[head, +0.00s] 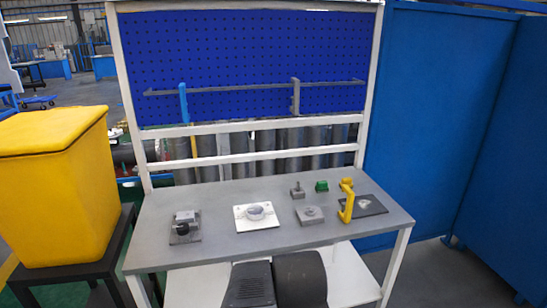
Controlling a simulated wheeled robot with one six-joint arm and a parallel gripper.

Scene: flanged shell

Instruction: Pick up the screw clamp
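A yellow C-shaped piece (347,203), which looks most like the screw clamp, stands upright on the right part of the grey workbench (220,235). It is at the left edge of a dark square plate (372,204); I cannot tell whether they touch. A blue upright piece (183,104) and a grey one (295,97) hang on the rail across the blue pegboard; they could also be clamps, but are too small to tell. My gripper is not in view.
A white plate with a round part (241,224) lies mid-bench. A grey block assembly (184,234) sits left, and a grey block (308,221), a small grey part (297,192) and a green block (321,186) lie near the yellow piece. A yellow bin (55,190) stands left.

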